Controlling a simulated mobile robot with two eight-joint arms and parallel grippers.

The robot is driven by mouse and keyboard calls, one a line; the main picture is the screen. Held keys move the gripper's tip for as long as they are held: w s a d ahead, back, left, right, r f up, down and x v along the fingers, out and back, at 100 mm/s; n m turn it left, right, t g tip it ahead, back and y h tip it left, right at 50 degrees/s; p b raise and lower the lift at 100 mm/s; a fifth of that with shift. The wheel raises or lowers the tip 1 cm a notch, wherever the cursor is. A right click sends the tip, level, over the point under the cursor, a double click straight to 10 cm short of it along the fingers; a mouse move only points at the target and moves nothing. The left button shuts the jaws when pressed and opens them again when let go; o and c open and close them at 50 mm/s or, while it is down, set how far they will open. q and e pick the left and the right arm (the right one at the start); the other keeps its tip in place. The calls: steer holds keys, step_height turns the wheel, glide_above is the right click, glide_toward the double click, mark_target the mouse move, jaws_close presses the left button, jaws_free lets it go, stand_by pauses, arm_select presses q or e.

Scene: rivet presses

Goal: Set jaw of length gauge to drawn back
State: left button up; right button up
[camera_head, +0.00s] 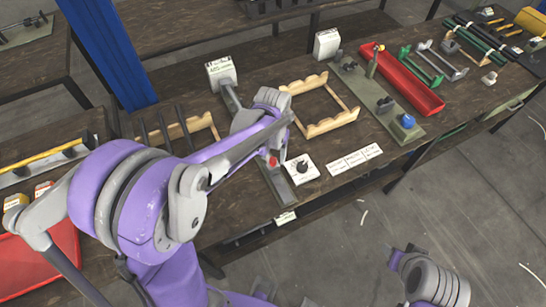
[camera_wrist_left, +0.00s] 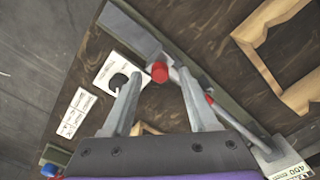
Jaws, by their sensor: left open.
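The length gauge is a grey rail (camera_head: 277,184) on the bench with a white head block (camera_head: 220,72) at its far end. In the left wrist view the rail (camera_wrist_left: 131,32) runs diagonally to a block labelled 400 mm (camera_wrist_left: 291,168). A red knob (camera_head: 273,161) sits on the jaw part near the rail's near end; this red knob (camera_wrist_left: 159,72) also shows in the wrist view. My left gripper (camera_wrist_left: 160,78) is open, its fingertips on either side of the red knob; contact cannot be told. In the head view my arm hides the middle of the rail. My right gripper is not in view.
A white card with a black knob (camera_head: 302,167) lies right beside the rail. Wooden racks (camera_head: 330,126) stand on both sides. A red tray (camera_head: 410,82) and a green plate with a blue knob (camera_head: 407,121) are further right. Label cards (camera_head: 355,160) lie at the front edge.

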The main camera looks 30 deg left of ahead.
arm_select(q)
steer(key=shift+f, duration=0.6)
jaws_close()
stand_by(1.1)
